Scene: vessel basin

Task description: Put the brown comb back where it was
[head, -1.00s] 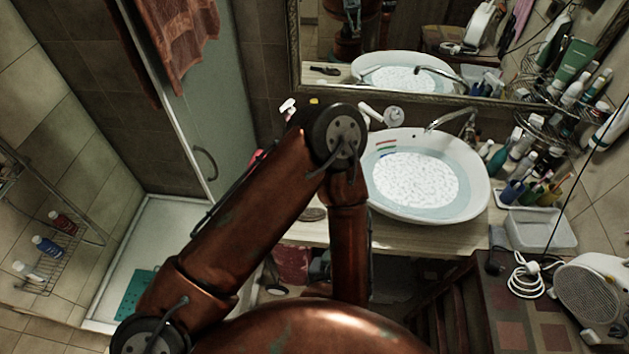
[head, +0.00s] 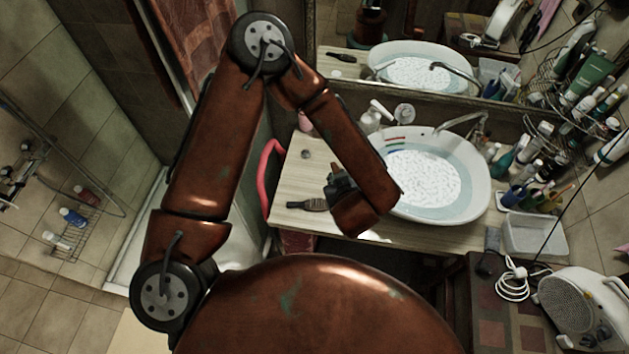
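A dark brown comb-like object (head: 309,204) lies on the pale wooden counter (head: 288,181), left of the basin; it is small and its teeth cannot be made out. My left arm comes in from the left, bends high and reaches down over the counter. My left gripper (head: 335,184) is just right of and above the comb, near its right end. Its dark fingers are small and partly hidden by the wrist, so I cannot tell whether they are open or touch the comb. My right gripper is not in view.
The white basin (head: 479,199) holds water with pale patterned bits and stands right of my wrist. A small round dark item (head: 306,154) lies behind the comb. A pink curved thing (head: 269,174) stands at the counter's left edge. Bottles crowd the right; the counter's left part is mostly clear.

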